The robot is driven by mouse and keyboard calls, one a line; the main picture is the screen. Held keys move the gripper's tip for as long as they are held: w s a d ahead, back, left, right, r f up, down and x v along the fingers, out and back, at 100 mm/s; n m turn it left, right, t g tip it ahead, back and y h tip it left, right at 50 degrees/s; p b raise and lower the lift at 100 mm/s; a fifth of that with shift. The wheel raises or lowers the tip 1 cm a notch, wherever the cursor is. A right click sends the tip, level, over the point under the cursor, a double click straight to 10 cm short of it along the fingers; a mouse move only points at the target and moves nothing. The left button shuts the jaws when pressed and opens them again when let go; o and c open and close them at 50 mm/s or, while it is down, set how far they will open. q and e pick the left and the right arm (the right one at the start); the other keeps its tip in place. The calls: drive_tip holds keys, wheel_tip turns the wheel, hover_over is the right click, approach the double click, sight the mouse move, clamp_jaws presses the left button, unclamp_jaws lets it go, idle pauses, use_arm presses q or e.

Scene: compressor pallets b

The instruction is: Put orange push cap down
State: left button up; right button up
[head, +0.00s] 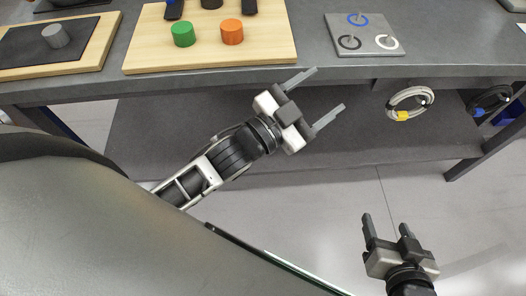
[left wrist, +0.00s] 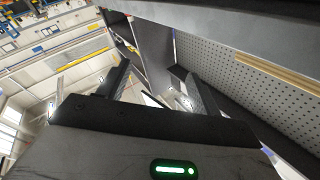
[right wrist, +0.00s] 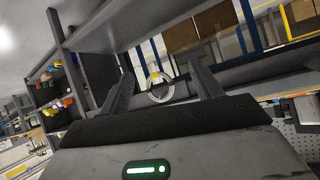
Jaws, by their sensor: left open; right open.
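The orange push cap (head: 232,32) stands upright on the light wooden board (head: 210,57) on the table. A green cap (head: 183,34) stands to its left on the same board. My left gripper (head: 329,92) is open and empty, in front of the table edge and to the lower right of the orange cap. My right gripper (head: 386,226) is open and empty, low at the right, well away from the table. In the left wrist view the open fingers (left wrist: 158,85) hold nothing. In the right wrist view the open fingers (right wrist: 160,82) also hold nothing.
A grey plate (head: 365,45) with blue, black and white rings lies at the right of the table. A board with a grey cap (head: 55,36) lies at the left. A coiled white cable (head: 409,104) and a dark coil (head: 491,98) hang below the table edge, above a lower shelf (head: 190,120).

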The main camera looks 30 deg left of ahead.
use_arm(q)
drive_tip(key=s+a+f+n+g+y, duration=0.2)
drive_tip(key=s+f+n+g, duration=0.1)
drive_tip(key=s+f, duration=0.3)
drive_tip(key=s+a+f+n+g+y, duration=0.3)
drive_tip(key=s+f+n, duration=0.2)
drive_tip(key=f, duration=0.3)
drive_tip(key=shift+s+f+g, duration=0.35)
drive_tip(key=shift+f+g, duration=0.05)
drive_tip(key=shift+r, duration=0.1)
